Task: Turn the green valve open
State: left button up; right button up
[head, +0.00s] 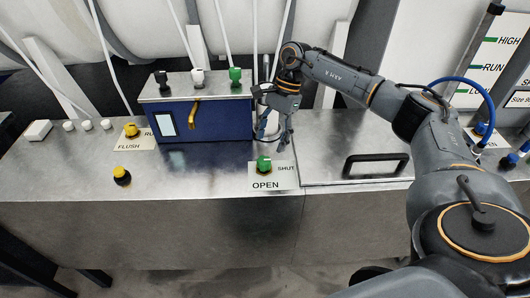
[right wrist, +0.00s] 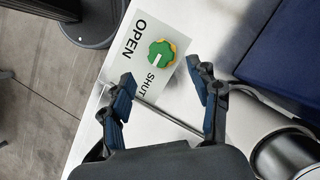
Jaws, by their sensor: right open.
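The green valve (head: 264,163) is a round, lobed knob on a white label plate (head: 257,182) marked OPEN and SHUT, near the bench's front edge. In the right wrist view the valve (right wrist: 161,54) shows a yellow rim beneath it and a short slanted white mark on top; I cannot tell which word the mark points to. My right gripper (head: 274,138) is open and empty, just behind and above the valve in the head view. In the right wrist view its fingertips (right wrist: 161,74) are spread on either side of the valve, apart from it. My left gripper is not in view.
A blue box (head: 208,124) with black, white and green knobs on top stands behind left. A yellow knob (head: 122,175) is at the left, and a black-framed handle (head: 376,165) lies right of the valve. A grey cylinder (right wrist: 288,152) is beside my gripper. The bench front is clear.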

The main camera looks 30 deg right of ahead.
aim_at(264, 160)
jog(key=p+x, duration=0.1)
jog(key=x, duration=0.4)
jog(key=shift+a+f, duration=0.2)
jog(key=shift+f, duration=0.25)
jog(key=shift+a+f, duration=0.1)
jog(key=shift+f, duration=0.1)
jog(key=shift+c, duration=0.2)
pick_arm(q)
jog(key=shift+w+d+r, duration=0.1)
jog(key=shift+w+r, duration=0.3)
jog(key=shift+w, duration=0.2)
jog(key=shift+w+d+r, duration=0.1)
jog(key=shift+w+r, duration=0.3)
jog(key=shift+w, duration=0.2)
pick_arm(e)
jog(key=c, duration=1.1)
